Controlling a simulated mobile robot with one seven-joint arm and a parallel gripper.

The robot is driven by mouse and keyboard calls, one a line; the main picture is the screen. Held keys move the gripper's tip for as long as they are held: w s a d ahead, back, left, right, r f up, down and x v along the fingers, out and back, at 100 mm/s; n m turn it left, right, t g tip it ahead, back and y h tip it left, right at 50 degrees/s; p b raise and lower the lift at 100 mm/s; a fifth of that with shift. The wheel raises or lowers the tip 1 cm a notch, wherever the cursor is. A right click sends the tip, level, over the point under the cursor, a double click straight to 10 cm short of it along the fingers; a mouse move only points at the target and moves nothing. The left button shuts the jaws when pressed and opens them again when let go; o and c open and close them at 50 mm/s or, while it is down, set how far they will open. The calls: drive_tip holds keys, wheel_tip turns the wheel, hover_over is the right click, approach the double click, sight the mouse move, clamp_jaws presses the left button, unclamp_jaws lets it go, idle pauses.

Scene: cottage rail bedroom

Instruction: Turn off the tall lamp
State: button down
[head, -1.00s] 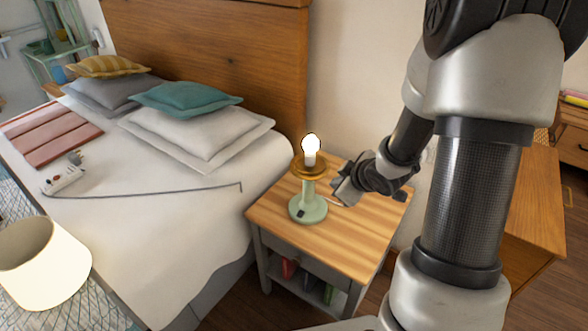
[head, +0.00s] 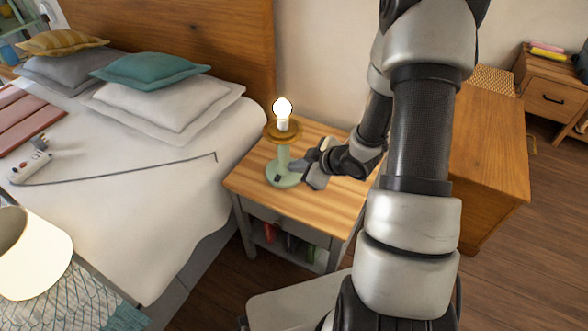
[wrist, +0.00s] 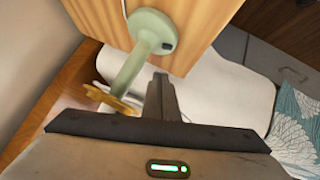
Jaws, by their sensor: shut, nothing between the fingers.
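A pale green lamp (head: 283,165) with a wooden collar and a bare, glowing bulb (head: 282,110) stands upright on the wooden nightstand (head: 255,185). Its round base has a small dark switch (head: 278,178) on it. In the wrist view the lamp base (wrist: 153,28) is at the top, with the dark switch (wrist: 167,46) on its right side. My gripper (head: 299,164) is shut and empty, just right of the lamp's stem and base. In the wrist view its closed fingers (wrist: 160,78) point up toward the switch; I cannot tell if they touch the lamp.
The bed (head: 120,210) is left of the nightstand, with pillows and a white power strip (head: 30,166) with a dark cable. A cream shade (head: 32,250) is at lower left. A wooden cabinet (head: 490,170) stands right of my arm. Floor (head: 300,275) shows in front of the nightstand.

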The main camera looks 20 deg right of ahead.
drive_tip(key=b, duration=0.2)
approach(277, 174)
drive_tip(key=w+a, duration=0.2)
drive_tip(key=a, duration=0.1)
drive_tip(key=shift+w+d+f+b, duration=0.2)
drive_tip(key=shift+w+f, duration=0.05)
drive_tip(key=shift+f, duration=0.3)
drive_tip(key=shift+w+d+f+b, duration=0.15)
drive_tip(key=shift+w+f, duration=0.1)
drive_tip(key=shift+f, duration=0.3)
drive_tip(key=shift+w+d+f, duration=0.2)
drive_tip(key=shift+f, duration=0.5)
